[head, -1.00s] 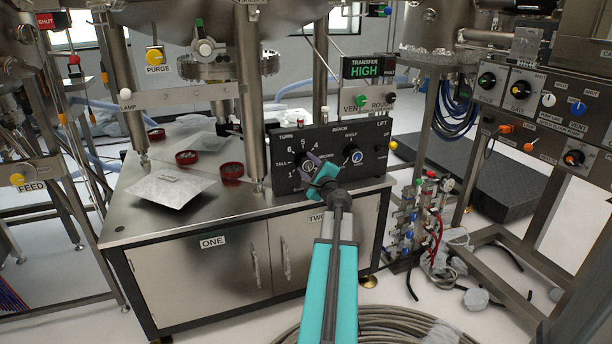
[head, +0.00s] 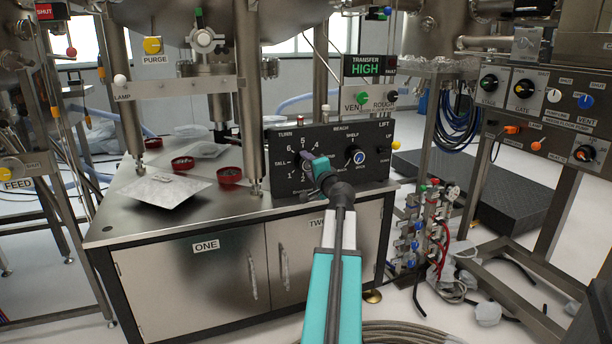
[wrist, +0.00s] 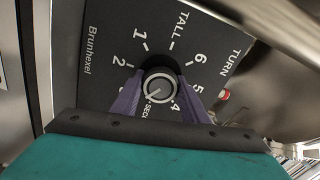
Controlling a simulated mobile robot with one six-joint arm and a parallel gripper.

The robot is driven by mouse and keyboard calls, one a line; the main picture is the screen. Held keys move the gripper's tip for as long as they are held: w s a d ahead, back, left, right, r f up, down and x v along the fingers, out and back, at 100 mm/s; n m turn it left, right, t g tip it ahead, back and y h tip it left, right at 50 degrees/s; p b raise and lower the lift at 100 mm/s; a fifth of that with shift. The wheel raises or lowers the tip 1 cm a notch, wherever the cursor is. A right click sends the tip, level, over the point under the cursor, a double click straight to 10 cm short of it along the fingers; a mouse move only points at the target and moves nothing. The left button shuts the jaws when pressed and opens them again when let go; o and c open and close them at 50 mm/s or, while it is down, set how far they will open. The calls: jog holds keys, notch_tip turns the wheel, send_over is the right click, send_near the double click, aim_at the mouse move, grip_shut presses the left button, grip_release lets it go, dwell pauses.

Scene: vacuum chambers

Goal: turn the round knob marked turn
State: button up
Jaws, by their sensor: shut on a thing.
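The TURN knob (wrist: 159,87) is round and black with a light grey ring, on a black panel (head: 337,141) printed with numbers, TALL and TURN. In the wrist view its light pointer mark aims to the lower left of the picture. My gripper (wrist: 157,95) has purple fingers on both sides of the knob, shut on it. In the head view my gripper (head: 314,163) reaches the left dial of the panel and hides most of the knob. Part of the number ring is hidden behind the fingers and the teal gripper body.
A steel post (head: 250,100) stands just left of the panel. A foil packet (head: 162,188) and red dishes (head: 229,176) lie on the steel cabinet top.

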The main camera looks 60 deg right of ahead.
jog(key=n+b, duration=0.5)
jog(key=shift+f, duration=0.1)
jog(key=shift+r+n+b, duration=0.2)
jog(key=shift+n+b, duration=0.5)
jog(key=shift+b, duration=0.05)
jog(key=o, duration=1)
jog(key=shift+p+v, duration=2.15)
jog(key=shift+v, duration=4.8)
jog(key=shift+w, duration=0.1)
